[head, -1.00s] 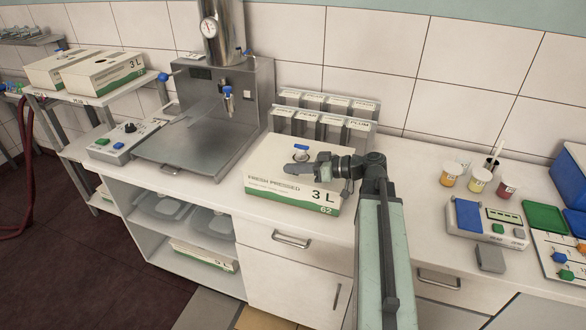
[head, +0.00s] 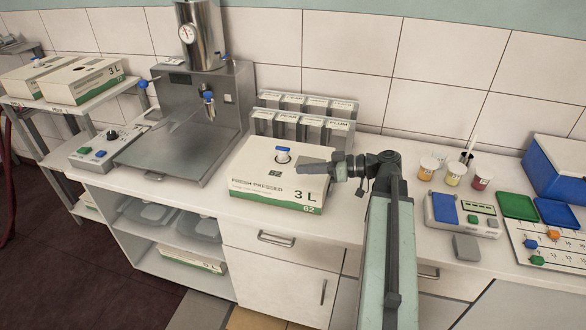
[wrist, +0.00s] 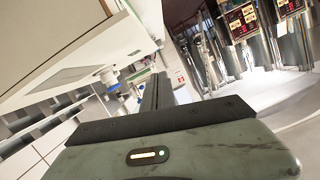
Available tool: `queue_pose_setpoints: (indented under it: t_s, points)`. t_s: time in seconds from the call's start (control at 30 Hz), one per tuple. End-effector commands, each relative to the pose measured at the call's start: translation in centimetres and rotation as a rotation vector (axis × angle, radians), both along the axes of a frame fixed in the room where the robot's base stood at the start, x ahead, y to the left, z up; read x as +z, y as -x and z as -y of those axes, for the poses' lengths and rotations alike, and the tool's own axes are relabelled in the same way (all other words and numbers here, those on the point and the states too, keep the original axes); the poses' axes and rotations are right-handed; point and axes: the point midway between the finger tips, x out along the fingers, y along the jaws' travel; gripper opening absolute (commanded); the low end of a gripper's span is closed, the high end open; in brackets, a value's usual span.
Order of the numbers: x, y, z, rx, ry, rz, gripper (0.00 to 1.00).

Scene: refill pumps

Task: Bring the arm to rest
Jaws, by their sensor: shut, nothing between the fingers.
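My gripper (head: 302,166) is shut and empty, pointing left above the right end of a white 3 L juice box (head: 262,191) on the counter. The box has a green band and a blue-topped spout, with a "62" label by it. I cannot tell whether the fingertips touch the box top. My arm rises from the bottom of the head view, in front of the counter. In the wrist view the shut fingers (wrist: 157,92) show past the dark wrist housing, with a blue-topped spout (wrist: 109,78) to their left.
Small cups (head: 454,174), a blue-and-white scale (head: 461,213) and a blue bin (head: 557,168) are to the right. Two boxes (head: 80,80) sit on the left shelf.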

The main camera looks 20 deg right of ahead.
Motion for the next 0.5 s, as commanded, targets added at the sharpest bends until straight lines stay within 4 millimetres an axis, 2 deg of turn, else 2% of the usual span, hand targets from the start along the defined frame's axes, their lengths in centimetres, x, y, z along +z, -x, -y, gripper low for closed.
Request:
queue_pose_setpoints:
  t_s: [0.27, 0.33, 0.37, 0.43, 0.47, 0.5]
  points:
    - [0.0, -0.1, -0.4, 0.008, 0.000, 0.000, 0.00]
    - [0.0, -0.3, -1.2, 0.021, 0.000, 0.000, 0.00]
    - [0.0, -0.5, -2.0, 0.035, 0.000, -0.001, 0.00]
    - [0.0, -1.3, -5.3, 0.091, 0.000, 0.000, 0.00]
    - [0.0, -1.6, -7.3, 0.123, 0.000, 0.000, 0.00]
    - [-0.1, -1.8, -10.3, 0.173, 0.005, -0.003, 0.00]
